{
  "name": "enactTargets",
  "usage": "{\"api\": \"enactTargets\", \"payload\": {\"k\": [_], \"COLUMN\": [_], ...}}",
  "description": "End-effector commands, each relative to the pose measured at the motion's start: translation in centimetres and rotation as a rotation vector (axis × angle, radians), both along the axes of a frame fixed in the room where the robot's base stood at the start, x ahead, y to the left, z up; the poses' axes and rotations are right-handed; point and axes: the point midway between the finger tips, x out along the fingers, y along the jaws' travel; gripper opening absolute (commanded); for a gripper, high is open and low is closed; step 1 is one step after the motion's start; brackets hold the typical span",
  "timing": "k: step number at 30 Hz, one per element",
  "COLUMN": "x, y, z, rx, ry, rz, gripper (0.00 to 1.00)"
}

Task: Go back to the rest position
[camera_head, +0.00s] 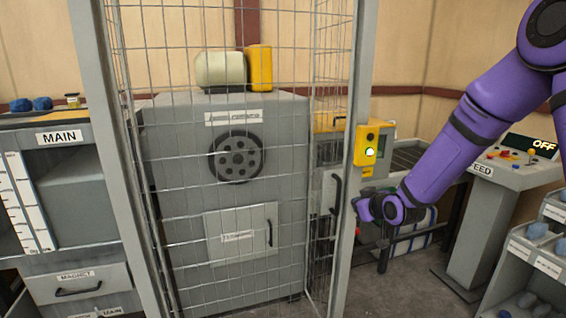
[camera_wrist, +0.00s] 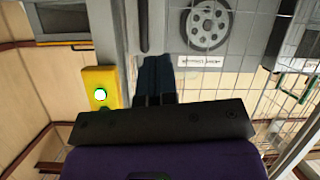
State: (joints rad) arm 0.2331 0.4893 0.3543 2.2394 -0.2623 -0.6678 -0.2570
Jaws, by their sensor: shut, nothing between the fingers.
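My gripper (camera_head: 368,207) is at the end of my purple arm, in front of the grey cage post in the head view. In the wrist view my gripper (camera_wrist: 154,70) shows as dark fingers pressed together, with nothing held between them. A yellow box with a lit green button (camera_head: 370,152) is mounted on the post just above my gripper. The same yellow box shows in the wrist view (camera_wrist: 100,88), left of the fingers. I cannot tell from these frames whether my gripper touches the post.
A wire mesh cage (camera_head: 225,150) stands before a grey machine (camera_head: 180,130) with a dark wheel. A FEED console (camera_head: 505,170) reading OFF stands at the right, with grey bins (camera_head: 520,270) in front of it. The MAIN cabinet (camera_head: 65,220) is at the left. Some floor is bare.

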Motion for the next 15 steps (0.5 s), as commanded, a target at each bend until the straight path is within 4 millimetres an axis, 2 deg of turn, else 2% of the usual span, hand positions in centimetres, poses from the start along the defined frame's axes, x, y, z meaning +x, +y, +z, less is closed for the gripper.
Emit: {"api": "enactTargets", "payload": {"k": [1,3,8,15], "x": [-0.7,-1.8,-4.7,-10.3], "y": [-0.3,-0.9,-2.2,-4.2], "z": [1.5,3.1,6.6,11.4], "rx": [-0.024,-0.05,-0.101,-0.144], "ry": [0.016,0.051,0.126,0.237], "rz": [-0.01,-0.027,-0.08,-0.176], "gripper": [0.0,0.0,0.0,0.0]}}
